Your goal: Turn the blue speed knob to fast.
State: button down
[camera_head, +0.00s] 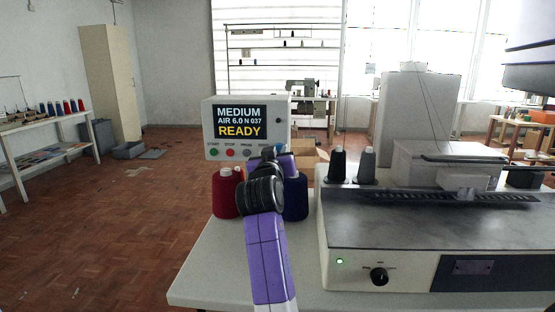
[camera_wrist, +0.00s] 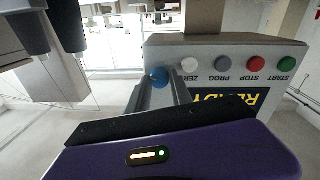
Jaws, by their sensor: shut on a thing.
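The blue knob (camera_wrist: 160,76) is on the button panel of the white control box (camera_head: 208,132), at the end of the row of buttons. In the wrist view, which is upside down, my gripper (camera_wrist: 163,88) has its two fingers closed around the knob. The box's screen (camera_head: 240,122) reads MEDIUM, AIR 6.0 N 037 and READY. The knob's pointer cannot be made out.
White (camera_wrist: 190,64), grey (camera_wrist: 222,65), red (camera_wrist: 255,63) and green (camera_wrist: 287,64) buttons sit beside the knob. A red thread cone (camera_head: 224,194) and a dark blue one (camera_head: 296,197) stand below the box. The sewing machine (camera_head: 400,215) fills the right side.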

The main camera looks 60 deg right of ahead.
jog(key=shift+f+m+b, duration=0.2)
jog(key=shift+m+b, duration=0.1)
jog(key=shift+m, duration=0.4)
